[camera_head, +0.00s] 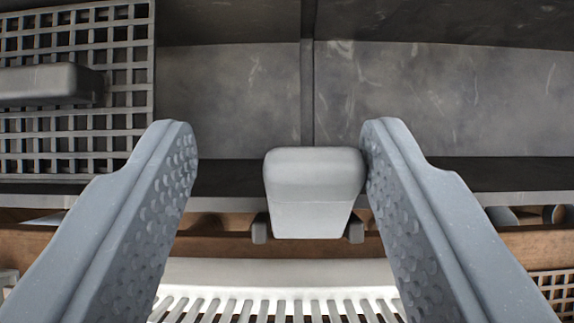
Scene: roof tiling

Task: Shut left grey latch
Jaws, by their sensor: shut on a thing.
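A light grey latch (315,190) shows near the middle, a blocky handle on two small dark brackets at the front edge of a dark grey shelf. My gripper (279,130) has its two blue-grey, dimpled fingers either side of the latch. The right finger's tip is against the latch's right side. A gap shows in the picture between the left finger and the latch. The handle's broad face is towards me. Its back is hidden.
A grey lattice panel (125,60) with a grey bar handle (48,84) stands at the upper left. Dark grey wall panels (445,105) fill the back. A brown wooden beam (540,245) runs below the shelf, with a white slatted grille (280,300) at the bottom.

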